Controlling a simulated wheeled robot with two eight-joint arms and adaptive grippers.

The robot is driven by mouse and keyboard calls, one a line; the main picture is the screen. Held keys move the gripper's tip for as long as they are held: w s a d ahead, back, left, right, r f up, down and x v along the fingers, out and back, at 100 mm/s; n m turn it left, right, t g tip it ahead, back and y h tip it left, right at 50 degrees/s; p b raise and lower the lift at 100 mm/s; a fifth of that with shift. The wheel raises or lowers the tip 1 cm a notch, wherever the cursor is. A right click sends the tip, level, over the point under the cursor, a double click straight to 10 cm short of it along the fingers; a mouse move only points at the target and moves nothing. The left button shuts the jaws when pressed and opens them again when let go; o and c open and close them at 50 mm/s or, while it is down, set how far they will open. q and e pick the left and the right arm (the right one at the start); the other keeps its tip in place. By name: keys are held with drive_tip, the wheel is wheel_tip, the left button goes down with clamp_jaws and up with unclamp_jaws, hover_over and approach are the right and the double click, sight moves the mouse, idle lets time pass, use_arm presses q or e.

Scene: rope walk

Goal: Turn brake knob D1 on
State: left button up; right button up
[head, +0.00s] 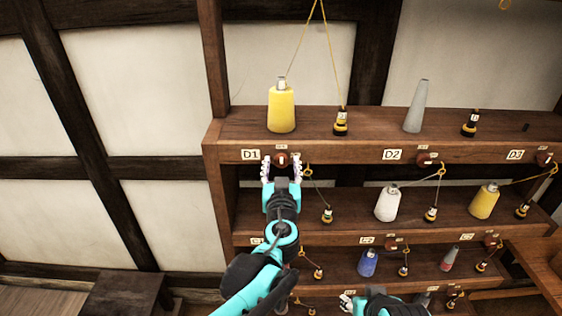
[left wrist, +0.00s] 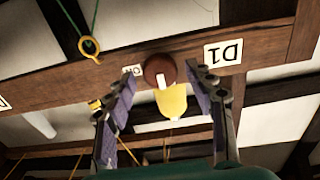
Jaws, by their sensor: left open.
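Brake knob D1 (head: 281,159) is a round brown knob on the front edge of the top shelf, right of the D1 label (head: 250,155). In the left wrist view, which is upside down, the knob (left wrist: 158,66) bears a white mark pointing down the picture. A small ON label (left wrist: 131,71) lies left of it. My left gripper (head: 281,164) is open, with one finger on each side of the knob; contact cannot be told. Its fingers (left wrist: 160,80) also flank the knob in the wrist view. My right gripper (head: 347,302) is partly visible at the bottom.
A yellow spool (head: 281,110) stands on the shelf above the knob, with a hanging weight (head: 341,123) beside it. A yellow ring (head: 308,170) on a cord hangs right of the knob. Knob D2 (head: 424,158) is farther right. Lower shelves hold more spools.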

use_arm(q)
drive_tip(key=shift+w, duration=0.4)
drive_tip(key=c, duration=1.1)
